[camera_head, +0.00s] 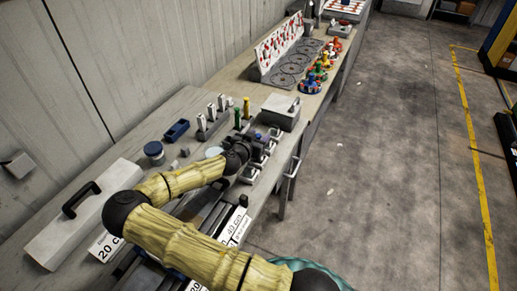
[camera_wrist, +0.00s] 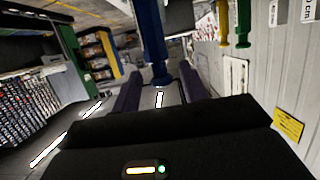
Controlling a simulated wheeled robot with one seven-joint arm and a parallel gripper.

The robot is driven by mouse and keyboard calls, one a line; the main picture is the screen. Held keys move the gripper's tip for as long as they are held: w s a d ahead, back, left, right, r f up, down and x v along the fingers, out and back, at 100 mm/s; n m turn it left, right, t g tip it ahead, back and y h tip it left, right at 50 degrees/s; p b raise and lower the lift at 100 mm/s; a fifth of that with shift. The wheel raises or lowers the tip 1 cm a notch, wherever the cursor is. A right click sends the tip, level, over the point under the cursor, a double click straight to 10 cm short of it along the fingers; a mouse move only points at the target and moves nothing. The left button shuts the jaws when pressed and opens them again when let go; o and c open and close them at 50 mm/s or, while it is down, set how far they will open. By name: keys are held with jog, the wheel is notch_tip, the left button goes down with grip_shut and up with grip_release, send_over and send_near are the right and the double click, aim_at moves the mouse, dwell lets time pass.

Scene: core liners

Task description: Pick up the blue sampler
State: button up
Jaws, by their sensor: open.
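The blue sampler (camera_wrist: 152,42) shows in the wrist view as a blue rod with a wider dark blue end, at the top middle. Its end lies in the gap between the two fingers of my gripper (camera_wrist: 158,88). The fingers stand apart, one on each side, and I see no clear contact. In the head view my gripper (camera_head: 262,146) is over the bench's right side, and the sampler is mostly hidden there. A green sampler (camera_head: 238,117) and a yellow sampler (camera_head: 246,106) stand just behind; they also show at the wrist view's upper right.
A light grey box (camera_head: 280,112) stands right behind my gripper. White cylinders in a rack (camera_head: 212,118), a blue tray (camera_head: 177,130) and a round blue-lidded jar (camera_head: 153,150) are to the left. A long handled case (camera_head: 85,215) lies front left. The floor (camera_head: 400,150) right of the bench is open.

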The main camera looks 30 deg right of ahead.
jog(key=shift+w+d+f, duration=0.15)
jog(key=shift+w+d, duration=0.05)
jog(key=shift+w, duration=0.1)
grip_shut()
